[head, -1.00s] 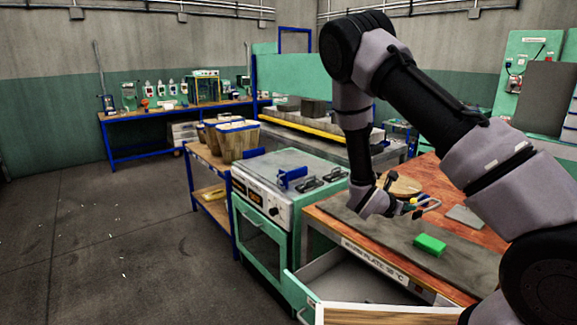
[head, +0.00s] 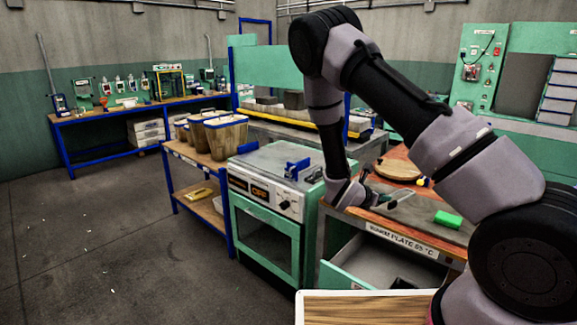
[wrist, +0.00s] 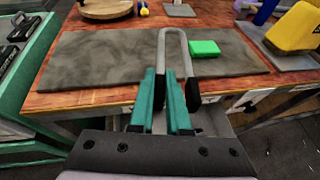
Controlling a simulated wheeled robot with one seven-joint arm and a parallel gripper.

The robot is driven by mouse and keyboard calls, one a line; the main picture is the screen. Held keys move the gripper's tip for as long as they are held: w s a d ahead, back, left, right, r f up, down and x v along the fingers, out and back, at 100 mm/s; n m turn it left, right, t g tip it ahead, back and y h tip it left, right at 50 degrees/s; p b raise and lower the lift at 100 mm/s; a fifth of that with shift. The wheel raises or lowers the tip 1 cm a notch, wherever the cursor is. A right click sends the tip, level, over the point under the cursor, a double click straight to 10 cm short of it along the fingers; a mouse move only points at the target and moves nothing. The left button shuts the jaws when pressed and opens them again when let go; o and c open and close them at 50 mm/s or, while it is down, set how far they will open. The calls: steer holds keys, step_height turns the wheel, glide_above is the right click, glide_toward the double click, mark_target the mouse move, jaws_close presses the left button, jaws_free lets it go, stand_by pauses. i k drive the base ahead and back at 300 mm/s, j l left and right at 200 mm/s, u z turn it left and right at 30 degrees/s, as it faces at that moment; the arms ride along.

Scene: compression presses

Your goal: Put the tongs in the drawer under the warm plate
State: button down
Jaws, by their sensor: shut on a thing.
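The tongs (wrist: 176,48) are a grey U-shaped loop, also seen in the head view (head: 402,197). My gripper (wrist: 163,82) is shut on them with its green fingers, and the loop end points away over the warm plate. The warm plate (wrist: 100,58) is a dark grey slab on the wooden bench. In the head view my gripper (head: 372,194) is low over the bench's left part. Below the label on the bench front, the drawer (head: 345,283) is pulled open, with a grey interior. My arm and the bottom board hide part of it.
A green block (wrist: 204,48) lies on the warm plate. A round wooden board (head: 398,171) and a yellow object (wrist: 294,28) are on the bench. A green press oven (head: 265,225) stands left of the drawer. The floor at left is clear.

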mark_target(384, 265)
steer(key=i+j+z, duration=0.15)
steer(key=j, duration=0.4)
steer(key=i+j+z, duration=0.2)
steer(key=j, duration=0.4)
steer(key=i+j+z, duration=0.15)
steer(key=j, duration=0.45)
steer(key=j+z, duration=0.15)
steer(key=j, duration=0.45)
steer(key=i+j+z, duration=0.1)
steer(key=j, duration=0.35)
steer(key=i+j+z, duration=0.15)
steer(key=j, duration=0.35)
steer(key=i+j+z, duration=0.1)
steer(key=i+j, duration=0.15)
steer(key=j, duration=0.25)
steer(key=i+j+z, duration=0.15)
steer(key=j, duration=0.35)
steer(key=j+z, duration=0.1)
steer(key=j, duration=0.4)
steer(key=i+j, duration=0.15)
steer(key=j, duration=0.2)
steer(key=i+j, duration=0.1)
steer(key=j, duration=0.2)
steer(key=z, duration=0.05)
